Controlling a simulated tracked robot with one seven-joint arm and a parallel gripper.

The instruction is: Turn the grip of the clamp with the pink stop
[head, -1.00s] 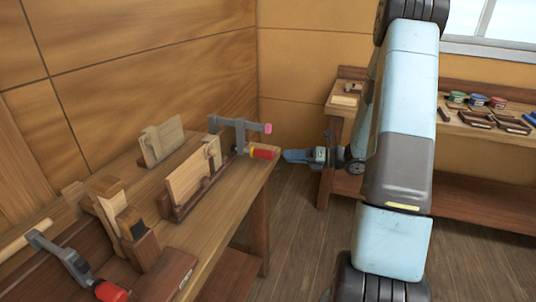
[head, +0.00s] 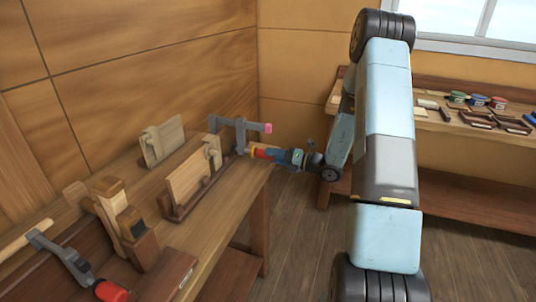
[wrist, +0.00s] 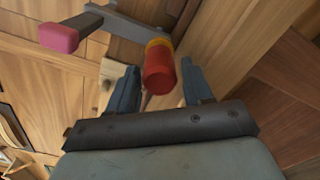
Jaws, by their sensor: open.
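The clamp with the pink stop (head: 240,132) is fixed at the far right end of the workbench. Its pink stop (head: 265,127) sits at the end of the upper bar and also shows in the wrist view (wrist: 59,38). Its red grip (head: 263,152) with a yellow collar points toward my gripper (head: 280,156). In the wrist view the red grip (wrist: 159,72) lies between the two fingers of my gripper (wrist: 158,85), which are open on either side of it, with a gap visible on the right. Contact on the left cannot be told.
A second clamp with a red grip (head: 110,291) is at the front left of the workbench (head: 225,205). Upright wooden pieces (head: 188,180) stand along the bench. Another bench with small tins (head: 477,100) is at the right back.

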